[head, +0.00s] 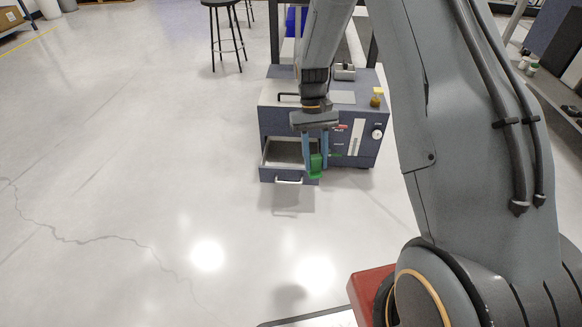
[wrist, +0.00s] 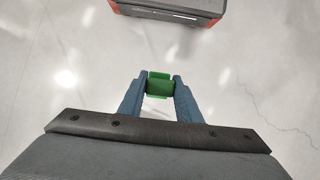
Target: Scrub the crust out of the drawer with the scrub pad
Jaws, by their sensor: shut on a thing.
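The drawer (head: 276,176) is pulled out at the lower left of a dark blue cabinet (head: 367,148) in the head view. Its inside looks pale grey, and I cannot make out the crust. My gripper (head: 318,163) hangs in front of the cabinet at the drawer's right side. It is shut on the green scrub pad (head: 316,171), which covers part of the drawer's right edge. In the wrist view the scrub pad (wrist: 159,85) sits between the two blue fingers of my gripper (wrist: 160,86), with bare floor around it. I cannot tell the pad's height above the drawer.
A small yellow-topped jar (head: 377,97) and a grey item (head: 344,72) stand on the cabinet top. A black stool (head: 226,40) stands behind to the left. A shelf (head: 555,95) runs along the right. The floor (head: 130,160) to the left is open.

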